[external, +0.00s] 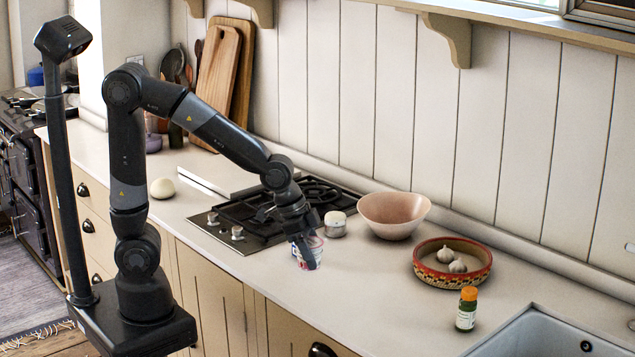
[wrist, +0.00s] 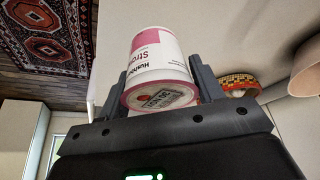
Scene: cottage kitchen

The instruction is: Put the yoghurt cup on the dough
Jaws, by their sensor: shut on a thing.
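The yoghurt cup (external: 317,243), white with pink print, is at the counter's front edge side, right of the hob. In the wrist view the yoghurt cup (wrist: 160,50) sits between both fingers. My gripper (external: 306,250) points down and is shut on the cup; it also shows in the wrist view (wrist: 162,82). I cannot tell whether the cup touches the counter. The dough (external: 162,188), a pale round lump, lies on the counter left of the hob, well away from my gripper. It is not seen in the wrist view.
A black gas hob (external: 245,226) lies between cup and dough. A pink bowl (external: 393,216), a patterned dish (external: 452,278) with garlic and an orange-capped bottle (external: 467,309) are farther right. The counter around the dough is clear.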

